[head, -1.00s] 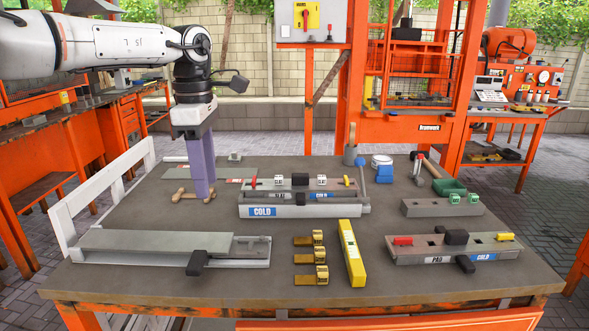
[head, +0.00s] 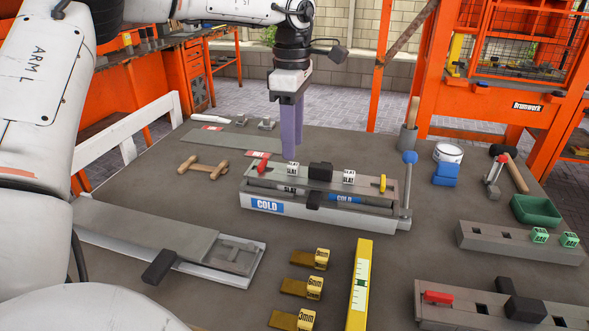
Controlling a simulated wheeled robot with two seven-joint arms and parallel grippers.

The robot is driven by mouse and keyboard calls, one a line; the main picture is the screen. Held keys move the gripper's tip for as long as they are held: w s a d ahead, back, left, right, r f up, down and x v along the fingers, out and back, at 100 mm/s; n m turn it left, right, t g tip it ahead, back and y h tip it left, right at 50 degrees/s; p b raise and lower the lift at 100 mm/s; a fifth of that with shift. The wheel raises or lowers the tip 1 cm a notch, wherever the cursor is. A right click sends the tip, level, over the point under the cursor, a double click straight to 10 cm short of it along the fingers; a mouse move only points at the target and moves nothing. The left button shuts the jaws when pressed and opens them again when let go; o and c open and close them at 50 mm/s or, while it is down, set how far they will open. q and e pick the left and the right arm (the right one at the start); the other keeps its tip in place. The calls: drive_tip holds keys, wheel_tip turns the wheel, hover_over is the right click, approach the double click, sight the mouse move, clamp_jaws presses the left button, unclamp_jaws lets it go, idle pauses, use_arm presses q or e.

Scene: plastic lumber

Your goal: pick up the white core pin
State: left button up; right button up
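Two small white blocks with dark lettering, which may be the white core pins, stand on the grey mould marked COLD. One white block (head: 292,168) is left of the black clamp and the other white block (head: 349,177) is right of it. My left gripper (head: 291,155) points straight down at the mould's back left. Its purple fingertips are just behind or above the left block; I cannot tell whether they touch it. The fingers overlap in this view, so their gap is unclear. My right gripper is out of view.
The mould (head: 370,221) has a red pin (head: 261,160), a yellow pin (head: 382,183) and a blue-knobbed lever (head: 409,160). A yellow level (head: 359,285) and several brass gauges (head: 315,288) lie in front. A green tray (head: 535,209) stands right.

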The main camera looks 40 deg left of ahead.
sight(293, 164)
use_arm(q)
drive_tip(key=f, duration=0.5)
drive_tip(key=shift+s+d+f, duration=0.1)
drive_tip(key=shift+s+d, duration=0.05)
drive_tip(key=shift+d, duration=0.05)
drive_tip(key=shift+c, duration=0.3)
clamp_jaws()
